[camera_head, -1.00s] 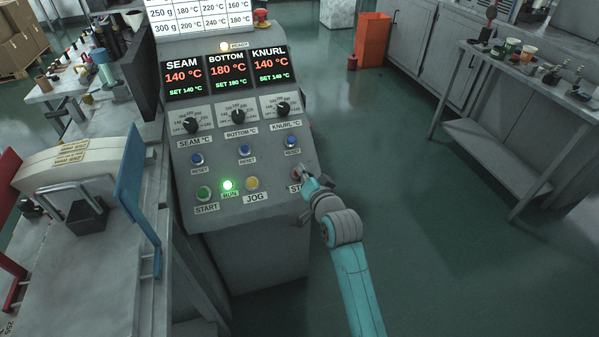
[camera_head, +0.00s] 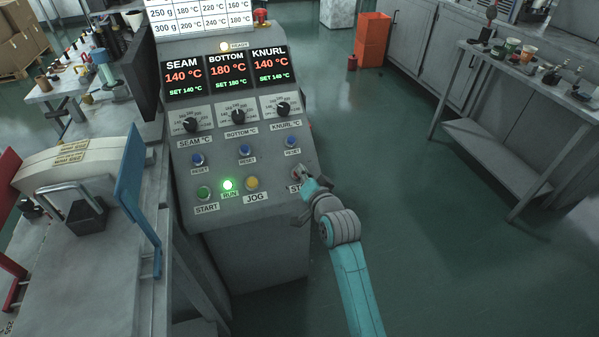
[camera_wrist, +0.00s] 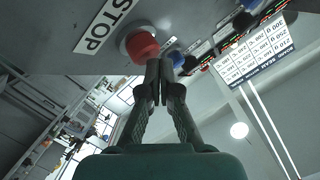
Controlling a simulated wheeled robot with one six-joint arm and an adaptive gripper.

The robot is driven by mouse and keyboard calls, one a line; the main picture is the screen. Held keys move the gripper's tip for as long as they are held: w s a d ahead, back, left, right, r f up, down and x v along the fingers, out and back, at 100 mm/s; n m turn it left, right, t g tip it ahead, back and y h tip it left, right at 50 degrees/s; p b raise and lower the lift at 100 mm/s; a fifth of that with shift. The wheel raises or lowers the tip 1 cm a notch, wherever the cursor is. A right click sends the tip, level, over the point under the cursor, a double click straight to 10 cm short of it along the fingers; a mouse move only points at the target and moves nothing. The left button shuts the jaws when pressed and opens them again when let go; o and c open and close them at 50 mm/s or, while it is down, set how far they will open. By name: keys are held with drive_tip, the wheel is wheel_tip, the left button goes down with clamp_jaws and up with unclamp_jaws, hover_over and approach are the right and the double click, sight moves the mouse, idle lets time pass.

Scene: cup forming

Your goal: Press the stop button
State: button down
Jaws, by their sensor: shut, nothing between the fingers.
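The red stop button (camera_wrist: 141,46) sits on the grey panel beside the white STOP label (camera_wrist: 103,27) in the wrist view. In the head view my arm hides most of the button, and only the start of the label (camera_head: 296,188) shows. My gripper (camera_wrist: 158,66) is shut and empty. Its fingertips are right at the button's lower right edge in the wrist view; I cannot tell whether they touch it. In the head view my gripper (camera_head: 303,174) is at the panel's lower right. The green RUN lamp (camera_head: 227,185) is lit.
The START button (camera_head: 204,193), the yellow JOG button (camera_head: 252,183) and a blue reset button (camera_head: 291,142) are close by on the panel (camera_head: 262,207). Knobs and temperature displays sit above. Open floor (camera_head: 420,240) lies to the right, before a side table (camera_head: 500,130).

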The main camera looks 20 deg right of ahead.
drive_tip(key=shift+w+f, duration=0.25)
drive_tip(key=shift+f, duration=0.1)
idle(0.5)
idle(0.3)
drive_tip(key=shift+s+r, duration=0.55)
drive_tip(key=shift+r, duration=0.2)
drive_tip(key=shift+s+r, duration=0.1)
drive_tip(key=shift+s+r, duration=0.7)
drive_tip(key=shift+r, duration=0.3)
drive_tip(key=shift+s+r, duration=0.7)
drive_tip(key=shift+r, duration=0.25)
